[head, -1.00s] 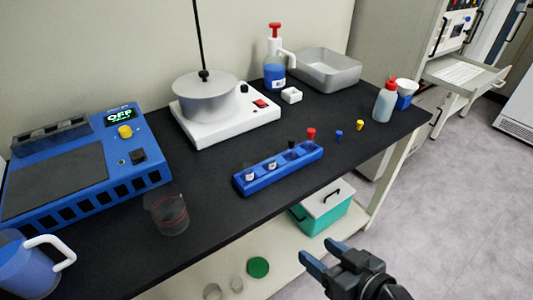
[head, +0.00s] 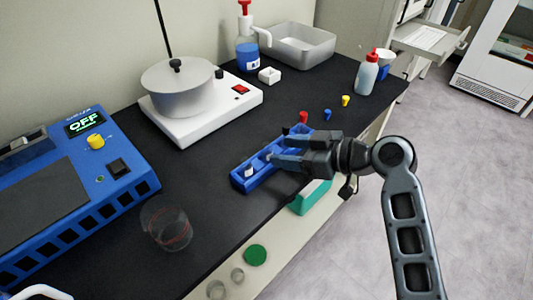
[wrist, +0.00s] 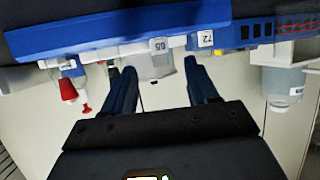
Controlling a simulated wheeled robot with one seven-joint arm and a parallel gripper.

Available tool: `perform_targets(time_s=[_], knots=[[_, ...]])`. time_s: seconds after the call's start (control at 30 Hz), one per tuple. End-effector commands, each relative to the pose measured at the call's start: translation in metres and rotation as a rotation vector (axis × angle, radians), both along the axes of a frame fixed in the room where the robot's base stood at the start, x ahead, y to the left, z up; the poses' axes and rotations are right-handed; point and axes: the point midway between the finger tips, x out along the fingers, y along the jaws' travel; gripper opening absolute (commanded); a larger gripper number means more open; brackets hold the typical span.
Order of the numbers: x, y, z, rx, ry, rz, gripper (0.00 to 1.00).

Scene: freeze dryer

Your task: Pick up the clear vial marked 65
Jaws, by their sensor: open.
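The clear vial marked 65 (wrist: 158,45) shows in the wrist view by the blue rack (wrist: 120,35), in line with the gap between my fingertips. Its lower outline is faint. A vial marked 72 (wrist: 205,38) is beside it, to the right in the wrist view. In the head view the blue rack (head: 243,184) lies on the black bench, partly hidden by my gripper. My gripper (head: 276,151) is at the rack with its fingers apart, also seen in the wrist view (wrist: 161,68). Nothing is visibly clamped between the fingers. I cannot tell the exact gap to vial 65.
A red cap (head: 303,117), a blue cap (head: 327,114) and a yellow cap (head: 346,100) are behind the rack. A clear beaker (head: 168,228) stands left of it. A hot plate (head: 205,118) with a pot and a blue OFF device (head: 130,195) are further left.

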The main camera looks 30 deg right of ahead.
Motion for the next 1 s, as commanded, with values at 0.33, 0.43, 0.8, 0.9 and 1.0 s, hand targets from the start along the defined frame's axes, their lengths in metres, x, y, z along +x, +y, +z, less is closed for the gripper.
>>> perform_targets(time_s=[0.33,0.43,0.8,0.9,1.0], knots=[[0.03,0.019,-0.02,0.0,0.001,-0.001,0.58],[0.032,0.02,-0.022,0.0,0.001,-0.002,0.58],[0.031,0.02,-0.021,0.0,0.0,-0.002,0.37],[0.031,0.02,-0.021,0.0,0.0,-0.002,0.28],[0.031,0.02,-0.021,0.0,0.0,-0.002,0.18]])
